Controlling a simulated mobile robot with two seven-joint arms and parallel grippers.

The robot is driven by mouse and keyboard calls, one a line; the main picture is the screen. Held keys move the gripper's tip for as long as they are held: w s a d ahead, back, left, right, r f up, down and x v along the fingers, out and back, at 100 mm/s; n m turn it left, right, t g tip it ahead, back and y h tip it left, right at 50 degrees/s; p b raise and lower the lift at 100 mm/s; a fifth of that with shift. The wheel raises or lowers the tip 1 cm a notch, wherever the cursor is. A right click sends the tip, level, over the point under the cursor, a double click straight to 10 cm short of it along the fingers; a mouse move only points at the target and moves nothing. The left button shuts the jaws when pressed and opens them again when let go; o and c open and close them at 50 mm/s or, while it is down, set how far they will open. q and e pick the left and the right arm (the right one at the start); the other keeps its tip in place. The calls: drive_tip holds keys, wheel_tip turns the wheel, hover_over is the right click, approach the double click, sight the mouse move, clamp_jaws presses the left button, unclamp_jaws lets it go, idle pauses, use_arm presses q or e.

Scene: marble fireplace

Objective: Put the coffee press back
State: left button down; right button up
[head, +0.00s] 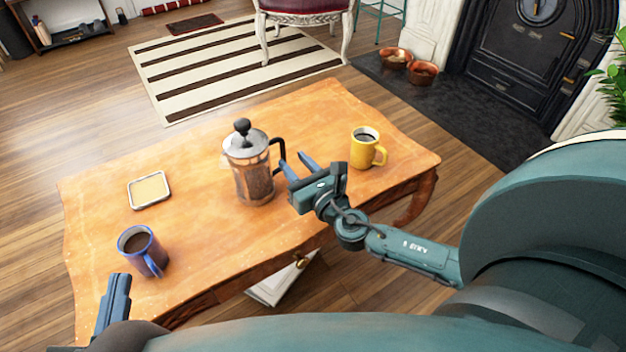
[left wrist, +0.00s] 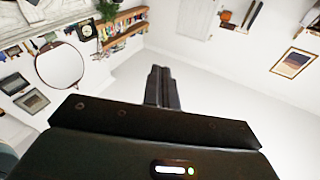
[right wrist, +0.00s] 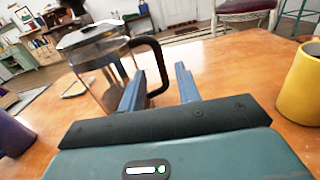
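The coffee press (head: 253,170), glass with a metal lid and black knob, stands upright on the wooden table (head: 325,125). Its black handle (right wrist: 158,62) points right, toward my right gripper (head: 298,166). In the right wrist view my right gripper (right wrist: 158,88) is open, with the handle showing between its two blue fingers; I cannot tell whether they touch it. A small square tray with a pale inset (head: 150,190) lies empty to the left of the press. My left gripper (head: 118,285) is at the table's front left; its fingers (left wrist: 161,85) are together and empty.
A yellow mug (head: 366,150) of dark drink stands right of the press. A blue mug (head: 140,252) of dark drink stands at the front left, near my left gripper. Table is clear between the press and the square tray.

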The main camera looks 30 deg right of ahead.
drive_tip(key=s, duration=0.8)
drive_tip(key=shift+s+d, duration=0.15)
drive_tip(key=shift+s, duration=0.1)
